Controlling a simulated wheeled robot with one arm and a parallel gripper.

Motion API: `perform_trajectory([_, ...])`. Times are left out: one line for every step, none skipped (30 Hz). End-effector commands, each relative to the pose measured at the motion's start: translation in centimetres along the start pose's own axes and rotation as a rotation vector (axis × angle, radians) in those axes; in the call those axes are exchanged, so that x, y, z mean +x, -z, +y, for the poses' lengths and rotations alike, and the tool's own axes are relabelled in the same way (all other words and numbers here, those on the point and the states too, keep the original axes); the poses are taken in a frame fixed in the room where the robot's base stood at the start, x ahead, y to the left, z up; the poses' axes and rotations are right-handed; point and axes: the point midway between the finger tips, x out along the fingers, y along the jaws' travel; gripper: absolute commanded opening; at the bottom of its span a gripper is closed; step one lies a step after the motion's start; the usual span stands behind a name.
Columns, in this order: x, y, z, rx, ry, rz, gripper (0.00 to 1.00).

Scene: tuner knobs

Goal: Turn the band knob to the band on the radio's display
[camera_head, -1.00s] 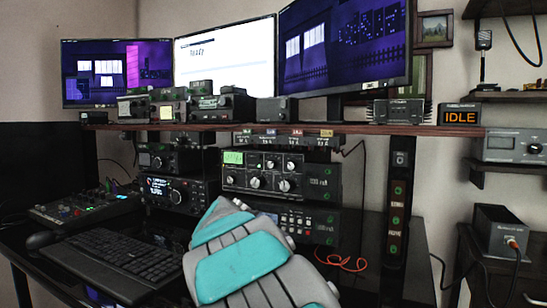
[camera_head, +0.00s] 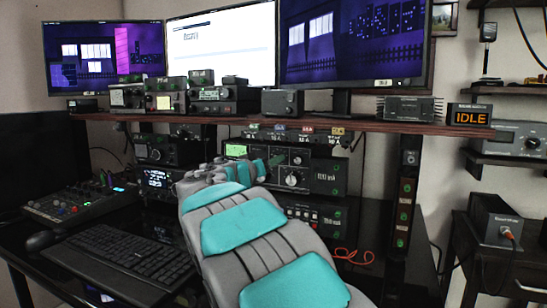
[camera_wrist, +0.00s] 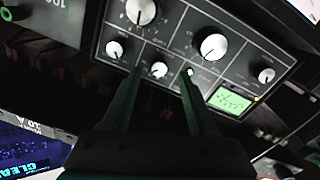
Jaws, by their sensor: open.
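The tuner radio (camera_head: 318,178) is a dark panel with white-capped knobs and a green display (camera_head: 236,150); its lettering is too small to read. In the wrist view, the panel (camera_wrist: 190,45) appears turned over, with the green display (camera_wrist: 231,98) at lower right. My gripper (camera_wrist: 160,75) is open, its two dark fingers pointing at the panel. A small knob (camera_wrist: 159,69) shows between the fingertips; I cannot tell whether they touch it. Larger knobs (camera_wrist: 213,46) lie beyond. I cannot tell which knob is the band knob. In the head view, my arm covers part of the radio.
A shelf (camera_head: 400,127) with small devices and monitors (camera_head: 222,50) runs above the radio. An IDLE sign (camera_head: 470,116) stands at its right end. A keyboard (camera_head: 125,255) and mixer (camera_head: 80,200) lie at left.

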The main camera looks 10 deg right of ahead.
Motion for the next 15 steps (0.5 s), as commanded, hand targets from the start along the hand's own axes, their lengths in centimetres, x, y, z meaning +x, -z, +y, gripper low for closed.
perform_trajectory([0.7, 0.1, 0.0, 0.001, 0.001, -0.003, 0.60])
perform_trajectory([1.1, 0.2, 0.0, 0.002, 0.001, -0.002, 0.60])
perform_trajectory([1.4, 0.2, 0.1, 0.002, 0.001, -0.001, 0.60])
perform_trajectory([1.6, 0.2, 0.1, 0.003, 0.001, -0.001, 0.60])
perform_trajectory([1.8, 0.2, 0.1, 0.002, 0.001, 0.000, 0.60])
perform_trajectory([2.0, 0.2, 0.1, 0.002, 0.000, 0.001, 0.60])
perform_trajectory([2.1, 0.2, 0.1, 0.002, 0.000, 0.001, 0.60])
perform_trajectory([2.2, 0.2, 0.1, 0.002, 0.000, 0.001, 0.60])
perform_trajectory([2.3, 0.2, 0.1, 0.001, 0.000, 0.001, 0.60])
perform_trajectory([2.3, 0.1, 0.1, 0.001, 0.000, 0.001, 0.60])
perform_trajectory([2.4, 0.1, 0.1, 0.001, 0.000, 0.001, 0.60])
perform_trajectory([2.4, 0.1, 0.1, 0.001, 0.000, 0.001, 0.60])
perform_trajectory([2.4, 0.1, 0.1, 0.001, 0.000, 0.001, 0.60])
perform_trajectory([2.4, 0.1, 0.1, 0.001, 0.000, 0.001, 0.60])
perform_trajectory([2.4, 0.1, 0.1, 0.001, 0.000, 0.001, 0.60])
